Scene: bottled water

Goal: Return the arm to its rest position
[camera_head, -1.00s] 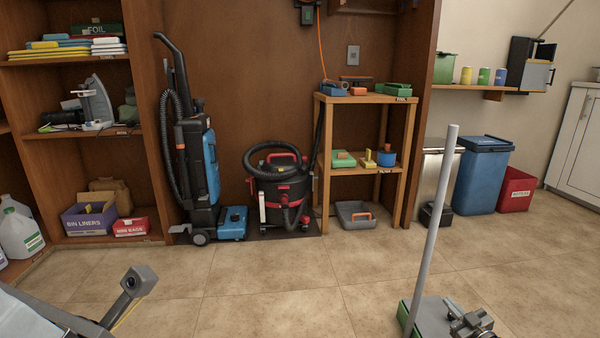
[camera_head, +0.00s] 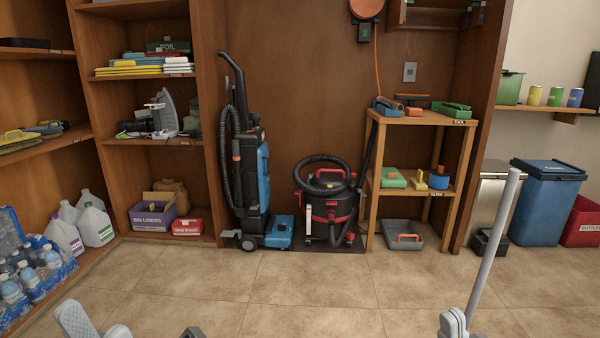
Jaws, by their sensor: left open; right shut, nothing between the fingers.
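Grey parts of my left arm and gripper (camera_head: 120,331) show at the bottom left edge, mostly cut off by the frame. The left gripper is open, with nothing seen in it. Part of my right gripper (camera_head: 452,324) shows at the bottom edge right of the middle, beside the lower end of a grey pole (camera_head: 492,245). The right gripper is shut and empty. Most of both arms is out of view. A pack of bottled water (camera_head: 32,282) stands on the low shelf at the far left, apart from both grippers.
Wooden shelves (camera_head: 107,142) with white jugs (camera_head: 95,226) and boxes line the left. An upright vacuum (camera_head: 250,180), a red-black canister vacuum (camera_head: 328,210) and a small wooden rack (camera_head: 420,119) stand at the back wall. A blue bin (camera_head: 545,205) is at right. The tiled floor (camera_head: 310,290) between is clear.

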